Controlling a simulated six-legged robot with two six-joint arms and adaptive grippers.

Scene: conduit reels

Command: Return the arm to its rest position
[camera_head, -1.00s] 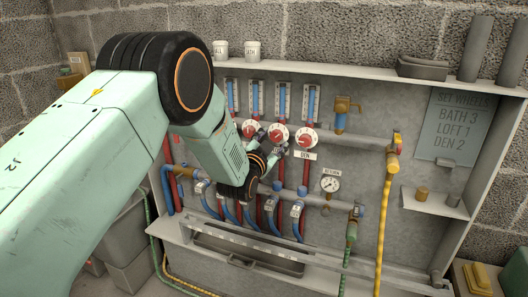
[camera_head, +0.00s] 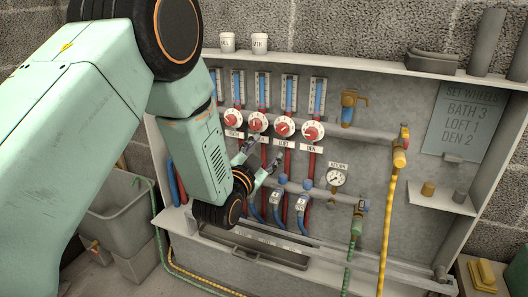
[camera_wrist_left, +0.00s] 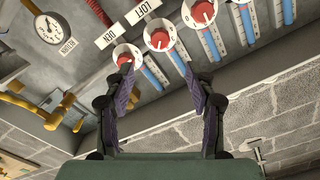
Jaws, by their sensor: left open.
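My left gripper (camera_head: 264,153) is open and empty, in front of the manifold board just below the red-and-white wheels. In the wrist view, its two fingers (camera_wrist_left: 158,80) are spread apart with nothing between them. The row of wheels includes the den wheel (camera_head: 312,131), the loft wheel (camera_head: 284,127) and two more to the left, one of them here (camera_head: 257,122). The den wheel (camera_wrist_left: 126,56) shows just beyond a fingertip in the wrist view; contact cannot be told there. My left arm covers the board's left part.
A sign (camera_head: 462,124) reads bath 3, loft 1, den 2. A return gauge (camera_head: 336,178), a yellow hose (camera_head: 386,230) and a small shelf (camera_head: 440,199) are to the right. A grey tray (camera_head: 250,247) runs below. A grey bin (camera_head: 118,220) stands lower left.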

